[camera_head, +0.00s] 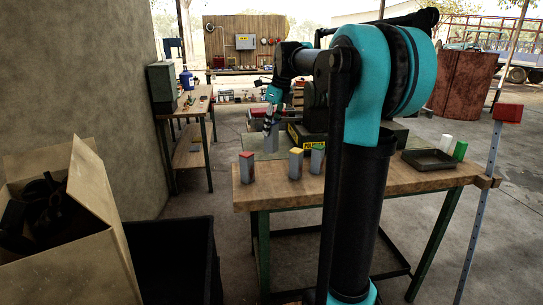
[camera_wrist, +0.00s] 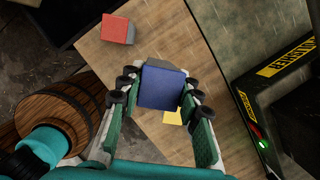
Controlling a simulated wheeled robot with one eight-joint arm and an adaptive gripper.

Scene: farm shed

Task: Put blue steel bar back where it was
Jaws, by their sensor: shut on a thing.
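The blue steel bar is grey with a blue top (camera_wrist: 160,87). In the wrist view it sits between the fingers of my gripper (camera_wrist: 157,92), which is shut on it. In the head view my gripper (camera_head: 271,121) points down over the far left of the workbench (camera_head: 270,195), and the bar's grey body (camera_head: 271,140) hangs below it. I cannot tell whether its lower end touches anything. A red-topped bar (camera_head: 247,168), a yellow-topped bar (camera_head: 296,164) and a green-topped bar (camera_head: 317,159) stand on the bench, nearer the front edge.
A dark machine with a yellow label (camera_head: 306,140) stands behind the bars, close to my gripper's right. A dark tray (camera_head: 430,159) lies at the bench's right, near a white piece (camera_head: 446,141) and a green piece (camera_head: 460,150). A wooden barrel (camera_wrist: 58,112) shows in the wrist view.

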